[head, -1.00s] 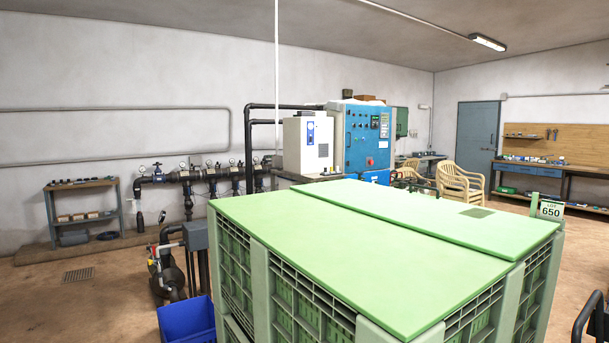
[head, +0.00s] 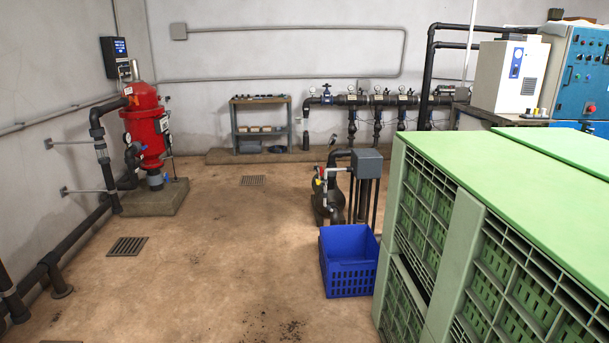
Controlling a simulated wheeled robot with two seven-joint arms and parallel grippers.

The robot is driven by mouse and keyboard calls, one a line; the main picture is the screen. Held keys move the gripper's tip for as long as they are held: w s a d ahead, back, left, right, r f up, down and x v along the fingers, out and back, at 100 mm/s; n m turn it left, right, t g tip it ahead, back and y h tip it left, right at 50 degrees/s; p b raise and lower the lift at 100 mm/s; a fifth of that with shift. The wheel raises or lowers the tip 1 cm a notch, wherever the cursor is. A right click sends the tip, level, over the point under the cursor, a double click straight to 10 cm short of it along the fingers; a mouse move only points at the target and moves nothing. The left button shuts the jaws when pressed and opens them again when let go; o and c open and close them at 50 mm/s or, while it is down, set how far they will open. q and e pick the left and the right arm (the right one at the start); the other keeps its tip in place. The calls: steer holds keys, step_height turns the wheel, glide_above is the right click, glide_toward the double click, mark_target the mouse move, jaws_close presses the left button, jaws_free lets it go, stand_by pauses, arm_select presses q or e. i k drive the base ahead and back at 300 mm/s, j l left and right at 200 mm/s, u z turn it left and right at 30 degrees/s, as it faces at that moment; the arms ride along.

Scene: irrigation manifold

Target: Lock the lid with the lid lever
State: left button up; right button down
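I cannot make out a lid lever for certain in the head view. A red filter tank (head: 148,128) with a grey piece on top stands at the left on a concrete block. A dark pump (head: 326,197) with a small red part and light fittings stands on the floor near the middle, beside a grey box (head: 367,163) on legs. Whether either carries the lid is too small to tell. Neither of my grippers is in view.
Green crates (head: 465,220) fill the right side. A blue basket (head: 349,262) sits on the floor beside them. Dark pipes run along the left wall (head: 77,228). A pipe manifold (head: 377,99) and a shelf (head: 260,126) stand at the back. The floor (head: 215,265) at centre left is open.

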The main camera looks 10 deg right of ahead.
mark_target(585, 123)
steer(key=i+z, duration=0.1)
steer(key=i, duration=1.8)
steer(key=i+u, duration=0.1)
steer(key=i, duration=0.85)
steer(key=i+u, duration=0.15)
steer(key=i, duration=0.8)
steer(key=i+z, duration=0.2)
steer(key=i, duration=0.75)
steer(key=i+j+z, duration=0.2)
steer(key=i, duration=0.75)
steer(key=i+z, duration=0.2)
steer(key=i, duration=3.55)
steer(key=i+z, duration=0.45)
steer(key=i+j+z, duration=0.2)
steer(key=i+z, duration=0.2)
steer(key=i, duration=0.25)
steer(key=i+j+z, duration=0.45)
steer(key=i+l+z, duration=0.4)
steer(key=i+z, duration=1.3)
steer(key=i+l+z, duration=0.2)
steer(key=i+z, duration=0.25)
steer(key=i+l+z, duration=0.1)
steer(key=i+z, duration=0.35)
steer(key=i+j+z, duration=0.1)
steer(key=i+z, duration=0.3)
steer(key=i+j+z, duration=0.2)
steer(key=i+z, duration=0.25)
